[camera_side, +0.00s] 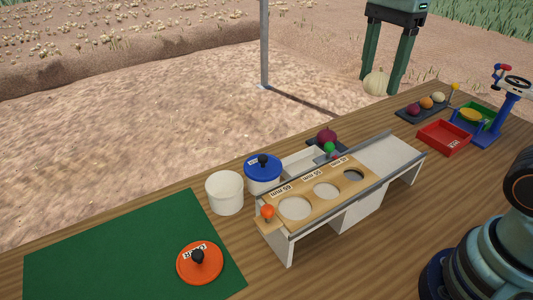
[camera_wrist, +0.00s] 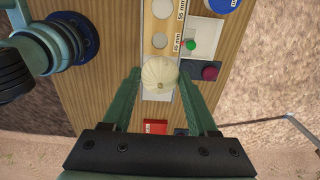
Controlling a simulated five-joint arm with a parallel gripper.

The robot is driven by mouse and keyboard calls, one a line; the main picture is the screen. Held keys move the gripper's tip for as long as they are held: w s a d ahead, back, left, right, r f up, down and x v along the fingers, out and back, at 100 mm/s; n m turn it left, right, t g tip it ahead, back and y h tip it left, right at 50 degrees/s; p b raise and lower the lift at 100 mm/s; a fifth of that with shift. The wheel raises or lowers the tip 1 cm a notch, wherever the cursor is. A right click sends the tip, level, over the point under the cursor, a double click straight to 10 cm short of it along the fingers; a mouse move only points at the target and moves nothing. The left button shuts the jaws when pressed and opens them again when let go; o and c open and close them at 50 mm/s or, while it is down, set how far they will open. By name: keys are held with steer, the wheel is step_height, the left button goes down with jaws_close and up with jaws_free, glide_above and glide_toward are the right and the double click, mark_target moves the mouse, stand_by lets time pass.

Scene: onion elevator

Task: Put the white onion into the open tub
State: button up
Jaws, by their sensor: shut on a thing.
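The white onion (camera_side: 376,84) is pale and round, held between the two green fingers of my gripper (camera_side: 379,90), high above the back right part of the table. In the wrist view the onion (camera_wrist: 159,74) sits between the fingertips of my gripper (camera_wrist: 160,80). The open tub (camera_side: 225,193) is white and lidless, and stands at the table's back edge, far to the left of my gripper in the side view. I cannot see its inside floor fully. It is not visible in the wrist view.
A tub with a blue lid (camera_side: 262,168) stands right beside the open tub. A sizing ramp with round holes (camera_side: 326,190) stands in front. An orange lid (camera_side: 200,264) lies on a green mat (camera_side: 110,250).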

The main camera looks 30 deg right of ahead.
steer(key=w+a+f, duration=0.4)
steer(key=w+a, duration=0.5)
steer(key=w, duration=0.2)
steer(key=w+a+f, duration=0.2)
steer(key=a+f, duration=0.4)
steer(key=f, duration=0.1)
steer(key=w+a+f, duration=0.3)
steer(key=a+f, duration=0.3)
steer(key=f, duration=0.2)
steer(key=shift+w+a+f, duration=0.15)
steer(key=shift+w+f, duration=0.05)
steer(key=o, duration=1.5)
steer(key=shift+c, duration=0.2)
step_height(320, 180, up, 12)
